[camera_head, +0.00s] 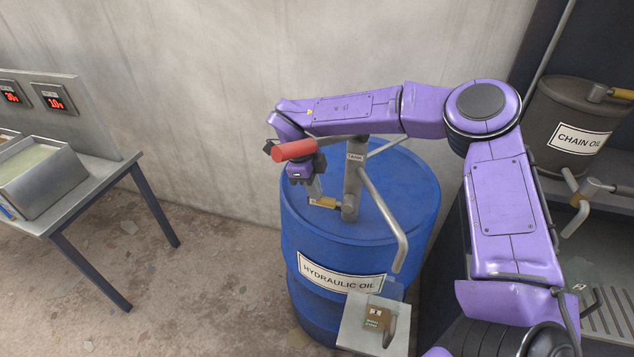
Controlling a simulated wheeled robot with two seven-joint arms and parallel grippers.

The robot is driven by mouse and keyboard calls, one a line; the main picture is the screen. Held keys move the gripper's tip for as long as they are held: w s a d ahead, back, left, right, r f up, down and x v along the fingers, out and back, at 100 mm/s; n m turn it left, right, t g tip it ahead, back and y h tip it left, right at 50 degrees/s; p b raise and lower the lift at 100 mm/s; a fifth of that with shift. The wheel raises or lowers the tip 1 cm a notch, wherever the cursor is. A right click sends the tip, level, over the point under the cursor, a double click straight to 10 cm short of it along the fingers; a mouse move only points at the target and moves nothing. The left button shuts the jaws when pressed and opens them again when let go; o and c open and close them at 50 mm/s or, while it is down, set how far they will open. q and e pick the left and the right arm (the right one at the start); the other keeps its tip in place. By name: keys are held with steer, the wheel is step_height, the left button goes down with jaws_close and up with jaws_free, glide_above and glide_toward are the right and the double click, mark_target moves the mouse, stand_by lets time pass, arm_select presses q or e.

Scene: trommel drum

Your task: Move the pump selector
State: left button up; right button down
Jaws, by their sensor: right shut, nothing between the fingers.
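The blue drum (360,240) labelled "HYDRAULIC OIL" stands upright by the wall. A grey hand pump (352,180) rises from its lid, with a bent spout hanging over the front right of the drum. A small yellow lever (322,202), which looks like the pump selector, sticks out to the left at the pump's base. My right gripper (315,187) points down just above the lever, shut and empty. Whether it touches the lever I cannot tell. A red handle (295,150) crosses in front of the wrist. My left gripper is out of view.
A dark "CHAIN OIL" drum (566,115) with its own pump stands at the right. A small shelf (352,328) with a brown box is below the spout. A metal table (100,176) with a bin (45,190) and red displays is at the left.

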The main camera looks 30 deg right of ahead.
steer(key=shift+s+f, duration=0.1)
steer(key=shift+f, duration=0.1)
steer(key=p+v, duration=0.1)
steer(key=v, duration=1.3)
steer(key=shift+a+p, duration=0.25)
steer(key=shift+p, duration=0.1)
steer(key=shift+r, duration=0.1)
